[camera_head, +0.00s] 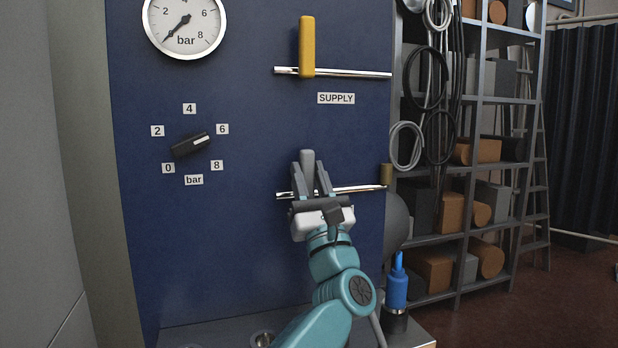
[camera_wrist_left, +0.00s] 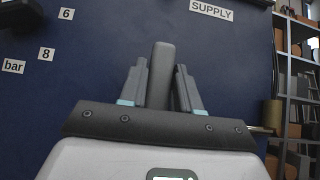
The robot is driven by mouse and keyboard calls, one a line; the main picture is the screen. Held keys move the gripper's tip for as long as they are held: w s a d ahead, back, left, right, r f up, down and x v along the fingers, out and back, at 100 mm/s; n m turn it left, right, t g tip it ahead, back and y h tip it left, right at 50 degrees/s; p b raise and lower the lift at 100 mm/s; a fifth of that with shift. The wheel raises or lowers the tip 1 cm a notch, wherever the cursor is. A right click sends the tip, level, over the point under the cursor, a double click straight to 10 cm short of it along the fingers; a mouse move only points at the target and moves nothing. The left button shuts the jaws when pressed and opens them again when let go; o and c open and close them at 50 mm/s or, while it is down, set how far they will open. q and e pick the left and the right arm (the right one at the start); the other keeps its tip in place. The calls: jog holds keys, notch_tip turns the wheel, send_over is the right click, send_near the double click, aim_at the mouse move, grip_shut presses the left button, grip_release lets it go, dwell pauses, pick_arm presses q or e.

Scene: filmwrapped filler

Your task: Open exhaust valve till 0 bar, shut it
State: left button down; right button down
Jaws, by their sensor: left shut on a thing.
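The exhaust valve's grey handle (camera_head: 307,162) stands upright across the lower horizontal pipe (camera_head: 358,190) on the blue panel. My left gripper (camera_head: 312,180) is shut on this handle, with one finger on each side. The left wrist view also shows the handle (camera_wrist_left: 161,75) upright between the fingers (camera_wrist_left: 160,88). The label of this valve is not visible. The round pressure gauge (camera_head: 200,28) at the top left has its needle pointing to the lower left, at about the 0 end of the scale. My right gripper is not in view.
A yellow handle (camera_head: 307,45) stands upright across the upper pipe, above the SUPPLY label (camera_head: 336,98). A black regulator knob (camera_head: 191,145) points towards 6. A blue bottle (camera_head: 397,285) stands right of my arm. Shelves (camera_head: 470,170) with hanging hoses are further right.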

pick_arm(q)
jog(key=c, duration=0.9)
grip_release()
jog(key=shift+r, duration=0.15)
jog(key=shift+s+f+b, duration=0.1)
jog(key=shift+f+b, duration=0.25)
jog(key=b+v, duration=0.7)
jog(key=v, duration=0.8)
jog(key=shift+s+d+f, duration=0.1)
jog(key=shift+s, duration=0.25)
